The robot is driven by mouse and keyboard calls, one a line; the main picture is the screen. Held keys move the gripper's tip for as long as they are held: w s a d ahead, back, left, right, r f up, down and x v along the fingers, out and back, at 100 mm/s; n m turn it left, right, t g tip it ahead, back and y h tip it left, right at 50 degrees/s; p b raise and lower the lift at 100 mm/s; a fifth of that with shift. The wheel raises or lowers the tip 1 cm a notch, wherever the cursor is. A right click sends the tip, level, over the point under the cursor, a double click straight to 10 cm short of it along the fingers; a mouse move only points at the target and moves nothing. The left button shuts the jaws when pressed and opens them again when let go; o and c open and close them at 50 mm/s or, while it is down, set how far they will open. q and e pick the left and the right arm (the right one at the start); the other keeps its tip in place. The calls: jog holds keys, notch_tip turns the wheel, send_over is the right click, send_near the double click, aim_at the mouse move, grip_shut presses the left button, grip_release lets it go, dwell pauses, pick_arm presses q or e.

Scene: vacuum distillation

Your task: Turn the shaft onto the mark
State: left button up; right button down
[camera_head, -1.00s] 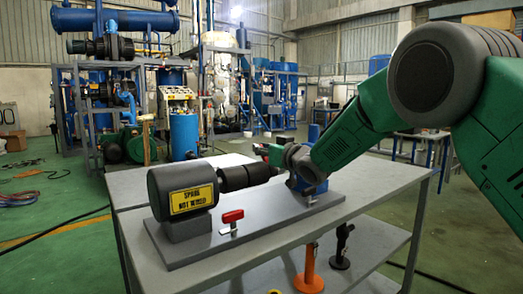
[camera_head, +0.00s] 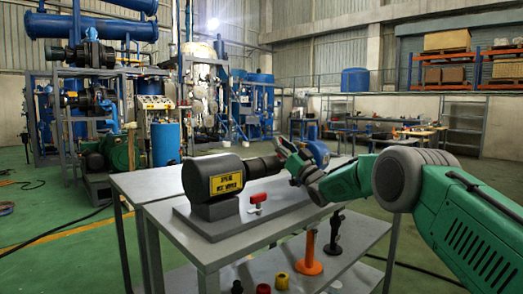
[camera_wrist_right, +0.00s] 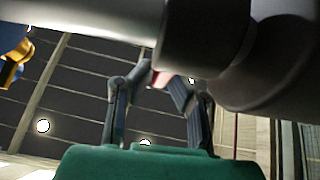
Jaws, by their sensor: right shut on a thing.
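The dark motor (camera_head: 212,187) with a yellow label sits on a grey base plate (camera_head: 215,229) on the table. A dark coupling (camera_head: 262,167) on the shaft line runs from it toward a blue housing (camera_head: 318,153). My right gripper (camera_head: 284,150) is at the far end of the coupling, shut on the shaft. In the right wrist view, the gripper's fingers (camera_wrist_right: 163,80) reach up to the dark coupling (camera_wrist_right: 205,40), beside a pale grey shaft section (camera_wrist_right: 90,14). A small reddish piece shows between the fingertips. I cannot make out the mark. My left gripper is out of view.
A red-handled part (camera_head: 258,198) stands on the plate in front of the coupling. The lower shelf (camera_head: 335,268) holds an orange stand (camera_head: 309,256), a black stand (camera_head: 335,236) and small caps.

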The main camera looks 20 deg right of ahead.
jog(key=shift+s+t+b, duration=0.2)
jog(key=shift+t+b, duration=0.1)
jog(key=shift+b, duration=0.05)
jog(key=shift+f, duration=0.1)
jog(key=shift+d, duration=0.15)
jog(key=c, duration=1.6)
grip_release()
jog(key=shift+d+f, duration=0.1)
jog(key=shift+o, duration=0.2)
jog(key=shift+w, duration=0.1)
